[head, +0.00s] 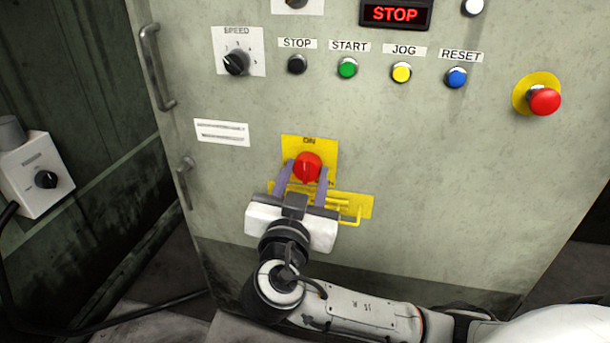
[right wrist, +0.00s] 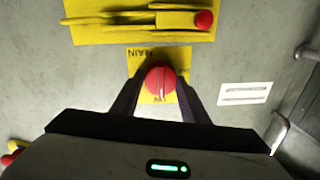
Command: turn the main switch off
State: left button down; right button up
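The main switch is a round red knob (head: 307,168) on a yellow plate (head: 328,152) low on the grey cabinet front. The plate reads ON above the knob. In the right wrist view the knob (right wrist: 160,85) shows a pale mark on the side towards the ON label, and an upside-down MAIN label lies on its other side. My right gripper (head: 306,172) is open, one finger on either side of the knob. In the right wrist view a narrow gap seems to show between knob and fingers; contact is unclear. My left gripper is out of view.
Below the switch is a yellow plate with yellow bars (head: 358,208), partly behind my gripper. Above are a row of buttons, a red emergency button (head: 544,101) and a display reading STOP (head: 395,13). Cabinet handles (head: 157,68) are at left.

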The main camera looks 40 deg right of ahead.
jog(key=c, duration=0.4)
